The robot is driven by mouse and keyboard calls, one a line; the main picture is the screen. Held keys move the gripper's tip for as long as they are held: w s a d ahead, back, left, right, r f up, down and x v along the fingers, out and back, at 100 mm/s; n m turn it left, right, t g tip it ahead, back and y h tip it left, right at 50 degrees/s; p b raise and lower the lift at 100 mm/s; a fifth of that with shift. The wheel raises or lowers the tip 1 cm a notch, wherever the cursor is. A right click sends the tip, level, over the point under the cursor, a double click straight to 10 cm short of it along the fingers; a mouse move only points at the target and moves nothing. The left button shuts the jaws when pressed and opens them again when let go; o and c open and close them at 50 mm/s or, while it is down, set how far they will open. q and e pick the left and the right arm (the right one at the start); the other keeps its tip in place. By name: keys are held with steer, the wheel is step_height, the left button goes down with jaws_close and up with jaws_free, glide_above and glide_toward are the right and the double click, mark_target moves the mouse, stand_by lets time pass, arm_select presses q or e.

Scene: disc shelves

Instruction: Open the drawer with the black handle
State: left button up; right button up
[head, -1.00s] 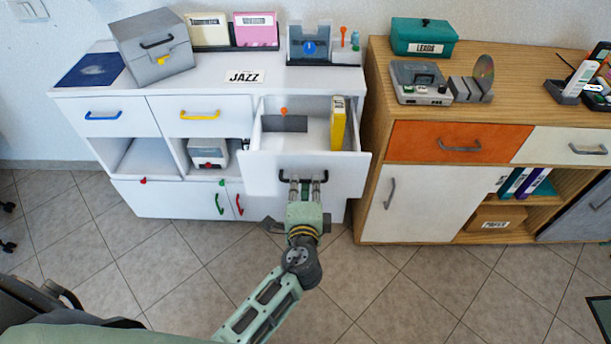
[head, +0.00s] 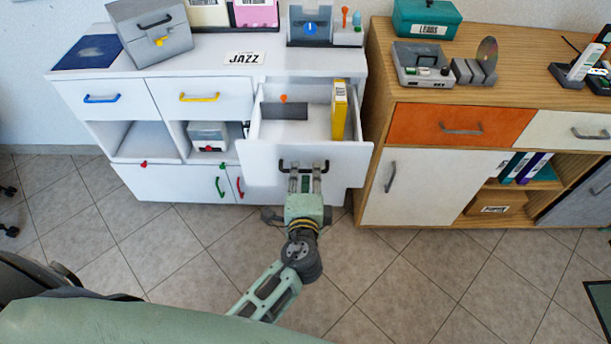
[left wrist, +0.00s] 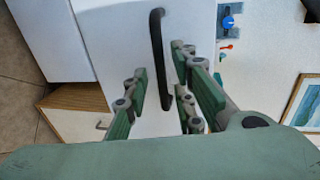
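The drawer (head: 352,158) with the black handle (head: 303,165) is in the right part of the white cabinet in the head view. It is pulled out, and its inside shows. My left gripper (head: 307,172) is in front of the drawer, with its fingertips at the handle. In the left wrist view the black handle (left wrist: 156,50) runs between the spread fingers of my left gripper (left wrist: 165,85). Gaps show between the handle and the fingers, so the gripper looks open; contact cannot be told. My right gripper is not in view.
A yellow binder (head: 339,110) stands in the open drawer. A wooden cabinet (head: 377,135) is close on the right. The white cabinet top (head: 200,70) carries a grey box (head: 150,35) and a JAZZ label. Tiled floor (head: 400,280) in front is clear.

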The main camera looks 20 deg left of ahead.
arm_select(q)
steer(key=shift+s+r, duration=0.1)
steer(key=v, duration=1.1)
steer(key=shift+s+d, duration=0.2)
steer(key=shift+s, duration=0.15)
steer(key=s+f+n+g+h, duration=0.1)
steer(key=s+f+g, duration=0.25)
steer(key=f, duration=0.65)
steer(key=s+a+f+n+g+h+p, duration=0.15)
steer(key=s+f, duration=0.25)
steer(key=f, duration=0.6)
steer(key=s+f+g+h, duration=0.1)
steer(key=s+f+g, duration=0.2)
steer(key=f, duration=0.8)
steer(key=s+a+f+n+g, duration=0.2)
steer(key=s+f, duration=0.3)
steer(key=s, duration=0.3)
steer(key=s+a+f+n+g, duration=0.2)
steer(key=s+a+f+n, duration=0.2)
steer(key=s, duration=0.4)
steer(key=s+a+f+n+g, duration=0.2)
steer(key=s+a+f+n, duration=0.1)
steer(key=s+f, duration=0.3)
steer(key=shift+s+a+n+h+p, duration=0.35)
steer(key=shift+s+n+p, duration=0.1)
steer(key=shift+s, duration=0.5)
